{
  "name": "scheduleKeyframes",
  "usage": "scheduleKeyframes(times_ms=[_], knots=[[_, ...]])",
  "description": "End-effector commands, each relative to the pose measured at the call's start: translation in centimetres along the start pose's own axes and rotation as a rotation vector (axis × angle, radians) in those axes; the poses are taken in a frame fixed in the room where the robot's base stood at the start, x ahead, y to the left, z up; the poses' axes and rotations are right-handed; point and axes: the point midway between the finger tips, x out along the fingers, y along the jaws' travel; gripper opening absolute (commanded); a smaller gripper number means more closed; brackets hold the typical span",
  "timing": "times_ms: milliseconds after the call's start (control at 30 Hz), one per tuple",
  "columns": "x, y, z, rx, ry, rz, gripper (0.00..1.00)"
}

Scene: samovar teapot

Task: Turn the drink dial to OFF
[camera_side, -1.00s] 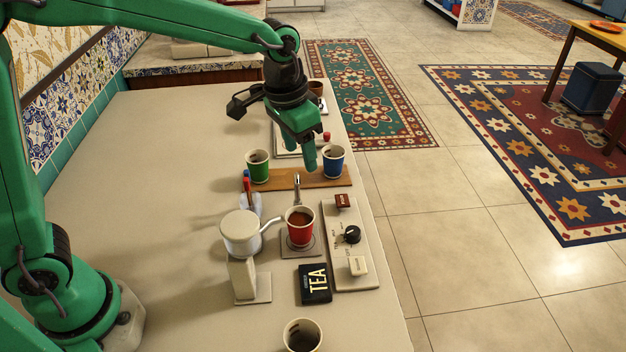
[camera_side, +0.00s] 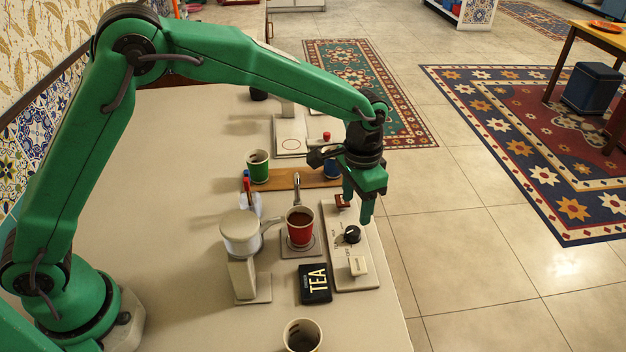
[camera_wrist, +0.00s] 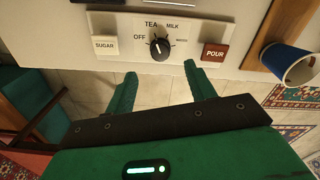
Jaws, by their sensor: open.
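The black drink dial (camera_side: 352,234) sits on a pale control panel (camera_side: 350,284). The wrist view shows the dial (camera_wrist: 160,47) with OFF on its left, TEA and MILK above it and another small label on its right. Its pointer seems to aim roughly upward near TEA; the exact mark is hard to tell. My gripper (camera_side: 358,208) is open and empty, above the panel near the dial. In the wrist view the fingertips (camera_wrist: 160,70) are spread to either side of the dial, apart from it.
A SUGAR button (camera_wrist: 104,45) and a red-brown POUR button (camera_wrist: 214,52) flank the dial. A red cup (camera_side: 300,228) of brown drink, a black TEA box (camera_side: 315,284) and a white dispenser (camera_side: 240,240) stand left of the panel. A blue cup (camera_wrist: 293,66) is nearby.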

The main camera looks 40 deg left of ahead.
Motion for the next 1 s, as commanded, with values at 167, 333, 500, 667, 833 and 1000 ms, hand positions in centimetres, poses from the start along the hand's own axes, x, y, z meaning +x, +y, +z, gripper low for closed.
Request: scheduleKeyframes(times_ms=[167, 333, 500, 667, 833, 1000], knots=[[0.7, 0.0, 0.0, -0.001, -0.001, 0.000, 0.55], [2.3, 0.0, 0.1, -0.001, -0.002, 0.000, 0.55], [4.4, 0.0, 0.1, -0.001, -0.003, 0.000, 0.55], [6.2, 0.0, 0.1, -0.001, -0.002, 0.000, 0.55], [7.4, 0.0, 0.1, -0.001, -0.001, 0.000, 0.55], [7.8, 0.0, 0.1, -0.001, 0.000, 0.000, 0.55]])
